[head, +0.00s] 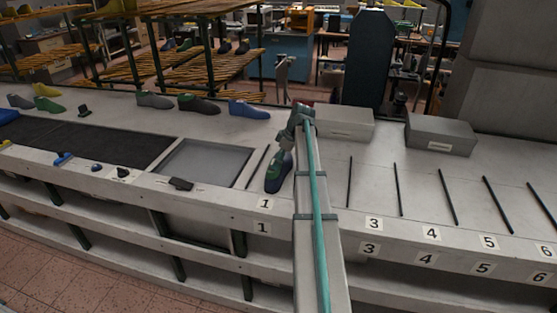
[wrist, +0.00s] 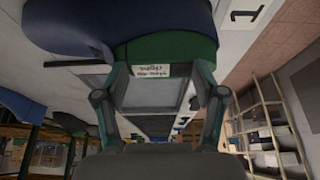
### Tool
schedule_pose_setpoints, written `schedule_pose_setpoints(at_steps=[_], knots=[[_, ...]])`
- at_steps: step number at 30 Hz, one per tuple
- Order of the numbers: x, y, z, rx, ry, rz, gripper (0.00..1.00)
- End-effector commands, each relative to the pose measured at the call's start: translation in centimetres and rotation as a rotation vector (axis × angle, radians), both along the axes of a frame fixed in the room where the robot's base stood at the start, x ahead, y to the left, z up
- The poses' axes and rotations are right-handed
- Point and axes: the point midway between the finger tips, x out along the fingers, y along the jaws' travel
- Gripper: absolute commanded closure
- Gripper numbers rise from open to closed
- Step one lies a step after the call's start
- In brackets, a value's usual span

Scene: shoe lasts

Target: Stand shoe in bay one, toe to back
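The shoe (head: 278,172) is a dark blue last with a green part. In the head view it is in bay one, just right of the left divider and partly behind my arm. In the wrist view its green part (wrist: 170,48) carries a white label, with a large blue part at upper left. My gripper (head: 287,145) is directly above the shoe. In the wrist view my gripper's fingers (wrist: 162,70) lie at both sides of the green part and look closed on it. Contact of the shoe's underside with the table is hidden, and I cannot tell its toe direction surely.
The bay one number plate (head: 265,204) is at the front edge. Thin black dividers (head: 349,181) mark the bays to the right. Grey boxes (head: 440,134) stand behind them. A recessed grey tray (head: 205,160) lies left, with a blue last (head: 249,109) behind it.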

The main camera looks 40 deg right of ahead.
Motion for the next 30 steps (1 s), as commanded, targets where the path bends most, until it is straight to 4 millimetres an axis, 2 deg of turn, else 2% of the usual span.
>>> schedule_pose_setpoints(at_steps=[1,4,17,23,30], knots=[[0.0,0.0,0.0,-0.001,-0.001,0.0,0.21],[0.0,0.0,0.0,0.0,0.0,0.0,0.06],[-0.1,-0.1,0.4,-0.001,-0.001,0.0,0.06],[-0.8,-0.7,2.5,-0.001,-0.002,-0.002,0.06],[-2.1,-1.8,6.6,-0.001,-0.002,-0.002,0.06]])
